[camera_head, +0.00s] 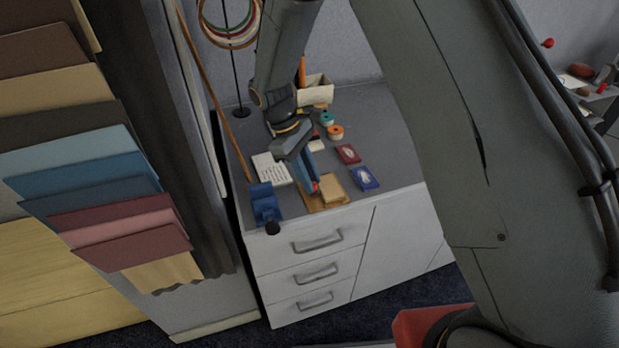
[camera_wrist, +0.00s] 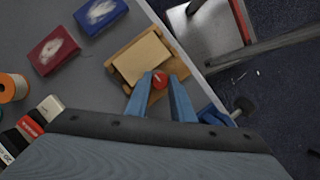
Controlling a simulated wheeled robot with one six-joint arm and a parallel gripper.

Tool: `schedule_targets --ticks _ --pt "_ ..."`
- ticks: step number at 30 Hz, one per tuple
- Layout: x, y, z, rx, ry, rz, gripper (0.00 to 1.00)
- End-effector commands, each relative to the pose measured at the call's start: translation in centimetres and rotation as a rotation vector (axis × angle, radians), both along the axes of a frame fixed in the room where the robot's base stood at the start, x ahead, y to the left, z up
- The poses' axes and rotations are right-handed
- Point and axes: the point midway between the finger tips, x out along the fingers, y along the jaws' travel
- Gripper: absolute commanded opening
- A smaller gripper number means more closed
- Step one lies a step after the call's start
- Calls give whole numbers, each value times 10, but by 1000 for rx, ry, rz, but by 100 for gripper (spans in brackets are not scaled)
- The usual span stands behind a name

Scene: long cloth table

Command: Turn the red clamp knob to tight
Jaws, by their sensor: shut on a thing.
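The red knob (camera_wrist: 159,81) shows a small white mark on its top. It sits at the edge of a wooden jig with a pale block (camera_wrist: 142,58) on a tan base (camera_wrist: 118,49). My gripper (camera_wrist: 160,91) has its two blue fingers on either side of the knob and is shut on it. In the head view the knob (camera_head: 315,187) is a small red spot at the fingertips, beside the pale block (camera_head: 333,189). The fingers hide part of the knob and the jig's near side.
A blue vise (camera_head: 264,202) stands to the left at the front edge of the grey top. Red (camera_head: 348,154) and blue (camera_head: 364,178) boxes lie to the right. A white paper (camera_head: 271,169), orange and teal spools (camera_head: 335,132) and a white bin (camera_head: 315,91) are farther back.

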Motion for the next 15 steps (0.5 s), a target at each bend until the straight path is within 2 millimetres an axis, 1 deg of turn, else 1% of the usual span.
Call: schedule_targets --ticks 8,9,12,15 --pt "0 -1 0 -1 1 -1 0" --pt "0 -1 0 -1 1 -1 24" --pt "0 -1 0 -1 1 -1 39" --pt "0 -1 0 0 1 0 39"
